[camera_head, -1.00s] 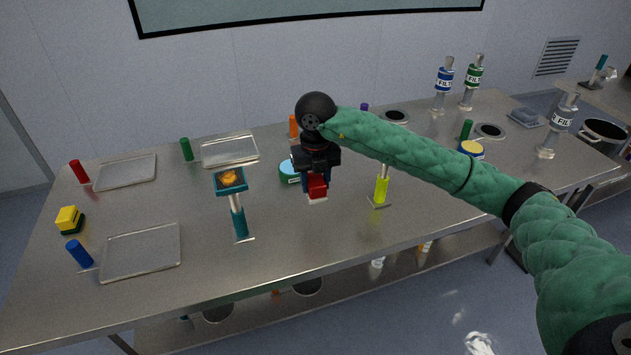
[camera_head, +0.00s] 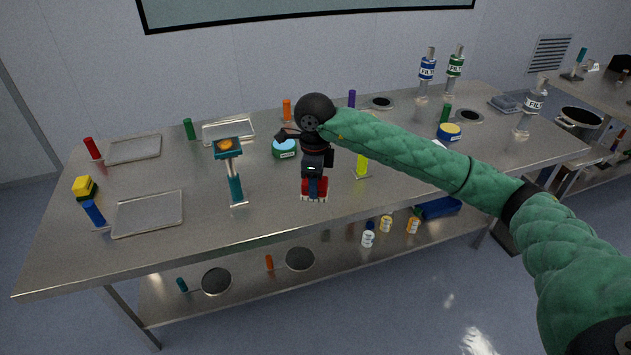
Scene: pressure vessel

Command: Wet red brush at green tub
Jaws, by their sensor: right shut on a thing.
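The red brush (camera_head: 314,192), a red block with pale bristles underneath, is in my right gripper (camera_head: 314,180), shut on it above the front middle of the steel table. I cannot tell whether the bristles touch the table. My right arm comes in from the right. My left gripper is not in view.
A teal stand (camera_head: 235,185) is left of the brush and a yellow-green upright handle (camera_head: 361,166) is right of it. A metal tray (camera_head: 148,213) lies at left, beside a blue handle (camera_head: 94,213). Labelled bottles (camera_head: 427,72) stand at back right. The front table strip is clear.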

